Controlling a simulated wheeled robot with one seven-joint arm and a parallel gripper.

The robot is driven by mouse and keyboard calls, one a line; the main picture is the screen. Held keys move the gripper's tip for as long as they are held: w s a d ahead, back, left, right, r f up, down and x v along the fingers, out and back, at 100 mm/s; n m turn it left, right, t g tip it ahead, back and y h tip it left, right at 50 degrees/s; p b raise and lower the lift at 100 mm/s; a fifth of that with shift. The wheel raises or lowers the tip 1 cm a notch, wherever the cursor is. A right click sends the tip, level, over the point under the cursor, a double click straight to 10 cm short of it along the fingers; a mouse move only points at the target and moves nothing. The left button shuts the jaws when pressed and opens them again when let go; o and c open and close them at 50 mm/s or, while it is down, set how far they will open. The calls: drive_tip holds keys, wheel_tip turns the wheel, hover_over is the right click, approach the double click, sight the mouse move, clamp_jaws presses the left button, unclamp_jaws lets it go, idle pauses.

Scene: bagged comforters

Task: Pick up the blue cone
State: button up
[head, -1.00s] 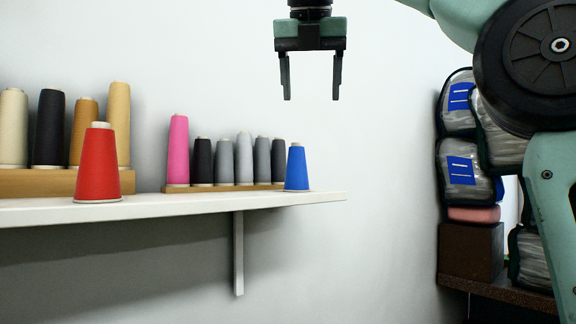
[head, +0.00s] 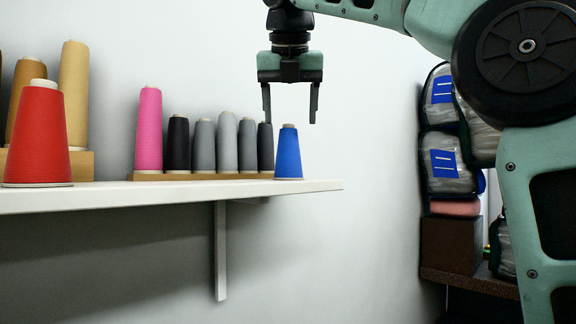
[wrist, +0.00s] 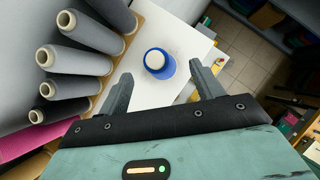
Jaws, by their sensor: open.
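The blue cone (head: 288,153) stands upright near the right end of the white shelf (head: 320,186), in front of the wooden strip. In the wrist view the blue cone (wrist: 160,65) is seen from above with its pale top, ahead of and between my fingertips. My gripper (head: 290,118) is open and empty, pointing down. In the head view its fingertips are on either side of the cone's top, at about the height of that top. In the wrist view my gripper (wrist: 160,78) shows both fingers spread apart, and neither visibly touches the cone.
Grey cones (head: 226,143), a black cone (head: 178,145) and a pink cone (head: 148,130) stand on a wooden strip (head: 190,176) left of the blue cone. A red cone (head: 38,138) stands further left. Bagged comforters (head: 445,165) are stacked at right. The shelf's right end is clear.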

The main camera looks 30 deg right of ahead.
sight(288, 146)
drive_tip(key=shift+a+p+x, duration=0.2)
drive_tip(key=shift+p+x, duration=0.1)
drive_tip(key=shift+x, duration=3.6)
drive_tip(key=c, duration=1.1)
